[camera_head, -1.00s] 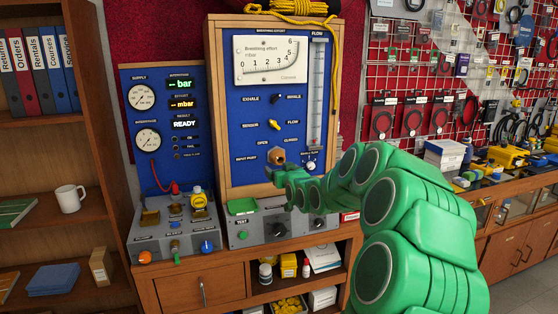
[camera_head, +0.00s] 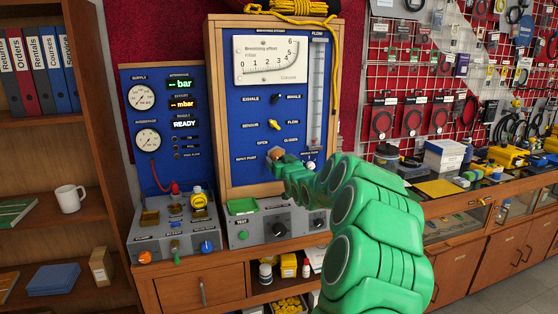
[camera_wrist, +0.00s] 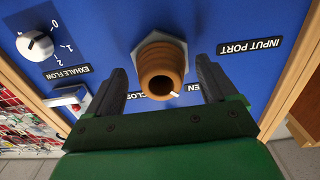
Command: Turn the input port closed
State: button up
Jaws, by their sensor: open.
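The input port (camera_wrist: 161,68) is a copper-brown round knob with a hollow end and a grey hex collar, on the blue panel. In the wrist view, which is upside down, a white mark on its rim lies near the OPEN label, and the CLOSED label is partly hidden by my gripper. My gripper (camera_wrist: 160,80) is open, with one dark finger on each side of the port. Gaps show between the fingers and the knob. In the head view the port (camera_head: 276,153) sits low on the panel, with my green gripper (camera_head: 281,161) right in front of it.
The exhale flow dial (camera_wrist: 36,45) and a red-and-white part (camera_wrist: 70,98) are beside the port in the wrist view. Below the panel stands a grey console (camera_head: 282,225) with knobs and a green tray (camera_head: 242,206). A wooden frame (camera_head: 222,185) edges the panel.

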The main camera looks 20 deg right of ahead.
jog(key=shift+w, duration=0.75)
jog(key=c, duration=1)
jog(key=shift+c, duration=0.2)
